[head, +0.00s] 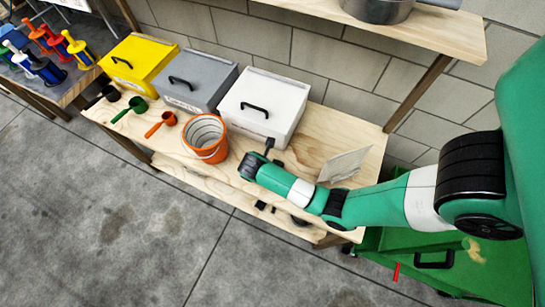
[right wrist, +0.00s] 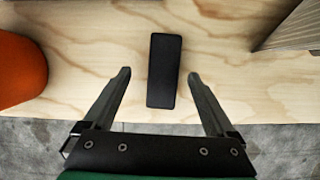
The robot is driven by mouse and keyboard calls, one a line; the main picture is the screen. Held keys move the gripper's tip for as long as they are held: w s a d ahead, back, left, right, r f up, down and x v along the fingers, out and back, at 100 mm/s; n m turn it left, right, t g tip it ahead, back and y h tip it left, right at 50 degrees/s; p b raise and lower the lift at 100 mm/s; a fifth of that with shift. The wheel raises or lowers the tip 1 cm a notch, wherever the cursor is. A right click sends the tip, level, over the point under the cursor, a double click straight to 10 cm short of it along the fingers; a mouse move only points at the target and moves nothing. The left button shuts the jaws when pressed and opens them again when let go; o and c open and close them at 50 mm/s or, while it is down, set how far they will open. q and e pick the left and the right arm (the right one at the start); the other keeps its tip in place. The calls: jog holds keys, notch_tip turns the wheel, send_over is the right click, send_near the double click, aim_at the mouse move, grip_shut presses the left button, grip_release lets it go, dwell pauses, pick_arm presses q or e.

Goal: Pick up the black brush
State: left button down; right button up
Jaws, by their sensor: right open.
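The black brush (right wrist: 164,72) shows in the right wrist view as a plain dark rectangular block on the light wooden bench top. My right gripper (right wrist: 159,74) is open above it. Its two fingers lie to the left and right of the block, with clear gaps on both sides. In the head view my right arm reaches in from the right over the bench. Its wrist end (head: 252,166) is just right of the orange bucket. The small dark shapes around the wrist there are hard to tell apart. My left gripper is not in view.
The orange bucket (head: 206,139) stands left of my wrist, near the bench front. White (head: 268,97), grey (head: 197,82) and yellow (head: 138,62) boxes line the back. Scoops lie left of the bucket. A pale panel (head: 345,164) is to the right. The bench edge is close.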

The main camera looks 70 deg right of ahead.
jog(key=f, duration=0.1)
jog(key=f+b, duration=0.1)
jog(key=f, duration=0.1)
jog(key=shift+s+d+f, duration=0.3)
jog(key=shift+s, duration=0.1)
jog(key=shift+d+f+b, duration=0.2)
jog(key=shift+f+b, duration=0.1)
jog(key=shift+f, duration=0.05)
jog(key=shift+f, duration=0.2)
jog(key=shift+c, duration=0.3)
grip_shut()
